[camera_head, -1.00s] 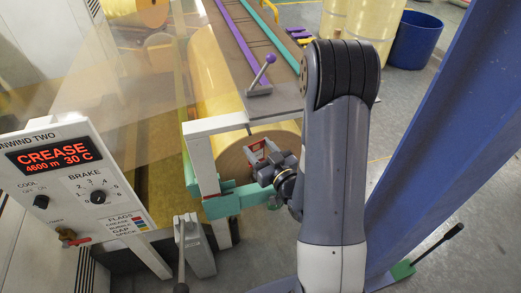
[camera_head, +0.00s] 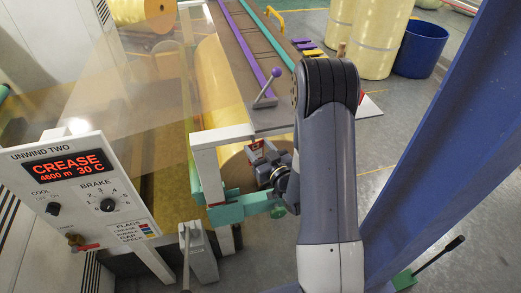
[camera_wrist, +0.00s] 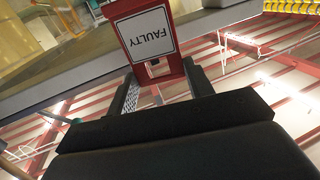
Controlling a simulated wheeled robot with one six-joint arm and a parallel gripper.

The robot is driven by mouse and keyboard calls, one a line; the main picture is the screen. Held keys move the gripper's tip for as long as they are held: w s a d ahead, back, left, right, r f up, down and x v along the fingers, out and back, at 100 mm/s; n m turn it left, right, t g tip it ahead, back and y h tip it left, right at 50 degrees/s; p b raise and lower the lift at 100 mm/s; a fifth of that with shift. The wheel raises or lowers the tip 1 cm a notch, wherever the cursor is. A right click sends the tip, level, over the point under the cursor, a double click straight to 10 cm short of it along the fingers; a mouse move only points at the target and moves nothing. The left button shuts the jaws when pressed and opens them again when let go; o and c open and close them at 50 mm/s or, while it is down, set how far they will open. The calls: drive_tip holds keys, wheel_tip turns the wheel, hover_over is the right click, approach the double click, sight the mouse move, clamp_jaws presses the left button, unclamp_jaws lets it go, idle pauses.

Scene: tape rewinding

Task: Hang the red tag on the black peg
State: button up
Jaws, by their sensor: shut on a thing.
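The red tag (camera_wrist: 172,62) has a white label reading FAULTY, upside down in the wrist view, and a small hole near the gripper end. My gripper (camera_wrist: 160,84) is shut on the tag's end, with one finger at each side. In the head view a little of the red tag (camera_head: 255,144) shows just past my gripper (camera_head: 261,165), in front of the yellow roll's end and beside the white frame. I cannot make out the black peg in either view; my arm may hide it.
The white frame (camera_head: 207,165) and a green bar (camera_head: 243,206) are close left of and below my gripper. The control panel (camera_head: 82,180) stands at left. A purple-knobbed lever (camera_head: 267,90) rises from the brown top. A blue post (camera_head: 445,150) stands at right.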

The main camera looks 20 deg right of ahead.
drive_tip(key=shift+w+p, duration=0.45)
drive_tip(key=shift+w, duration=0.4)
drive_tip(key=shift+w+f+b, duration=0.15)
drive_tip(key=shift+f+b, duration=0.15)
drive_tip(key=shift+b, duration=0.2)
drive_tip(key=shift+w+f+b, duration=0.25)
drive_tip(key=shift+w+b, duration=0.2)
drive_tip(key=shift+b, duration=0.35)
drive_tip(key=o, duration=1)
drive_tip(key=shift+s, duration=0.1)
